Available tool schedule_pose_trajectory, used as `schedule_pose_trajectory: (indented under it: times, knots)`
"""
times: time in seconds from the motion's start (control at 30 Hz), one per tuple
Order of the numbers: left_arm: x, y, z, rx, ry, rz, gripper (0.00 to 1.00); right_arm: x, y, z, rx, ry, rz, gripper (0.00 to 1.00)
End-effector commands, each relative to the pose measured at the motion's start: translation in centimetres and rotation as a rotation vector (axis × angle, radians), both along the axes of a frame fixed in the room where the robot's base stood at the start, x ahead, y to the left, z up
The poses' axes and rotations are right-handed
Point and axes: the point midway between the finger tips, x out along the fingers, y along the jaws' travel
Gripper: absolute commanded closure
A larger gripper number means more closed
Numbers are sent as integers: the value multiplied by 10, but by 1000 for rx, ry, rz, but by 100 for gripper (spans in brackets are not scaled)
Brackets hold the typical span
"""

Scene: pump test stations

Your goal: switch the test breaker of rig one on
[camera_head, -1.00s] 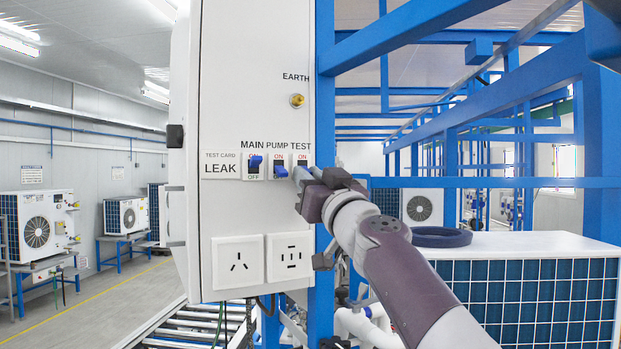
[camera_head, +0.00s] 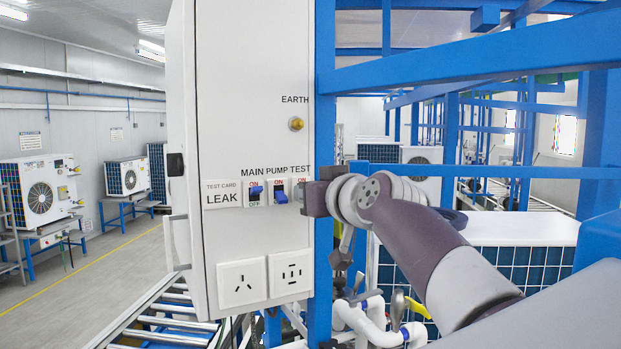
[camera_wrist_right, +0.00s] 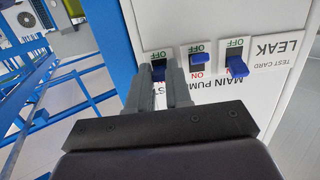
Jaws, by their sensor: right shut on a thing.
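The white panel (camera_head: 258,120) of the rig carries a row of breakers labelled MAIN, PUMP and TEST. The MAIN lever (camera_head: 256,190) is up at ON; the PUMP lever (camera_head: 281,197) is down at OFF. My right gripper (camera_head: 306,197) is at the TEST breaker and hides most of it in the head view. In the right wrist view, which shows the panel upside down, the gripper (camera_wrist_right: 160,78) is shut on the blue TEST lever (camera_wrist_right: 158,74). The lever appears toward the ON side, with black slot showing by OFF. My left gripper is not in view.
A brass earth terminal (camera_head: 296,124) sits above the breakers and two white sockets (camera_head: 241,282) (camera_head: 290,272) below. A blue frame post (camera_head: 325,130) stands right beside the panel. White pipes (camera_head: 370,318) lie below my right arm.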

Motion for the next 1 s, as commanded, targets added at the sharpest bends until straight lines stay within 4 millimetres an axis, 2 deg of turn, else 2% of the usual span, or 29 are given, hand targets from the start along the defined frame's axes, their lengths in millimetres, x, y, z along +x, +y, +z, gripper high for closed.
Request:
schedule_pose_trajectory:
  times: [0.03, 0.3, 0.77, 0.8, 0.83, 0.87, 1.0]
  knots:
    - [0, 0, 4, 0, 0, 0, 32, -2, -1, 11, -4, 1, -3, 100]
    - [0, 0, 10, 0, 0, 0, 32, -2, -1, 14, -30, 72, -3, 100]
    - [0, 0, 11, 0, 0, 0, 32, -2, -1, 15, -35, 81, -2, 100]
    - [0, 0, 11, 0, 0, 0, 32, -2, -1, 15, -35, 81, -2, 71]
    - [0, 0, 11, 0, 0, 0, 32, -2, -1, 15, -35, 82, -2, 62]
    - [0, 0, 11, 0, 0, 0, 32, -2, -1, 14, -36, 84, -2, 55]
    - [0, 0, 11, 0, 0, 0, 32, -1, 0, 11, -37, 90, -1, 55]
